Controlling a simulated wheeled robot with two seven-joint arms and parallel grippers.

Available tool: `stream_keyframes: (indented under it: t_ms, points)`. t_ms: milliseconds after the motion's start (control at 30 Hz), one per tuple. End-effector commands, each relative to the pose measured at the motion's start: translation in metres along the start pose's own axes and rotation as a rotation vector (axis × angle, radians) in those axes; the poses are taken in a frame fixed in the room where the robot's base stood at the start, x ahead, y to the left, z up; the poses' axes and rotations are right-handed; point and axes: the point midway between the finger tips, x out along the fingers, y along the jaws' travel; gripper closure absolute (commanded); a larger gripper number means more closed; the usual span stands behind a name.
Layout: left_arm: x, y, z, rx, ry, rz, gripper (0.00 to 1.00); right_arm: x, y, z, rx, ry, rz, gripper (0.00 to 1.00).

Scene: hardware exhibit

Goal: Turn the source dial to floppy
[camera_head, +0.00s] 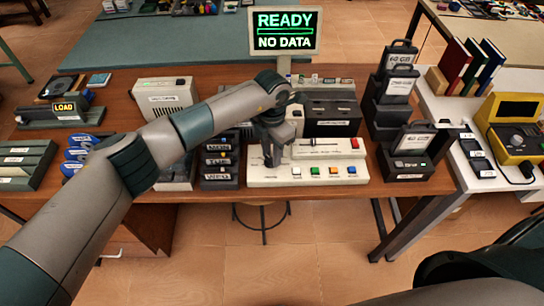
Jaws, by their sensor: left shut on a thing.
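The white control panel (258,179) lies near the front edge of the brown table. My left gripper (270,160) points down over the panel's left part, shut on what appears to be the source dial. The gripper hides the dial, so its pointer and the floppy mark cannot be read. To the right on the panel are a slider (325,143), a red button (354,143) and a row of small coloured buttons (333,170). The screen (284,32) behind reads "READY" and "NO DATA" in lit letters. My right gripper is not in view.
A dark drive unit (332,117) stands behind the panel. Labelled dark blocks (219,172) stand to its left. Stacked drives marked "60 GB" (398,82) and another drive (412,150) stand to its right. A yellow device (512,128) sits on the white side table.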

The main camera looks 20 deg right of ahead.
Motion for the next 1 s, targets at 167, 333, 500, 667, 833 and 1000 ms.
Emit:
stream_keyframes:
  t_ms: [167,333,500,667,833,1000]
  points:
    - [0.003,0.002,0.0,-0.141,-0.001,0.003,0.94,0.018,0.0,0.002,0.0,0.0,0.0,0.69]
    - [0.002,0.002,0.0,-0.257,-0.001,0.001,0.94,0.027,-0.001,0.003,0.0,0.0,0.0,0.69]
    - [0.001,0.003,0.0,-0.337,-0.001,0.002,0.94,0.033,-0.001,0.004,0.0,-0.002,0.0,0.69]
    - [0.0,0.002,0.0,-0.374,-0.001,0.001,0.94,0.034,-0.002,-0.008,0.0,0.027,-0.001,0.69]
    - [-0.001,0.002,0.0,-0.383,-0.001,0.0,0.94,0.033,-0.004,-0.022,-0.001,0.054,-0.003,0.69]
    - [-0.001,0.002,0.0,-0.382,-0.001,0.0,0.94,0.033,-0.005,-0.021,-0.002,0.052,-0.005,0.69]
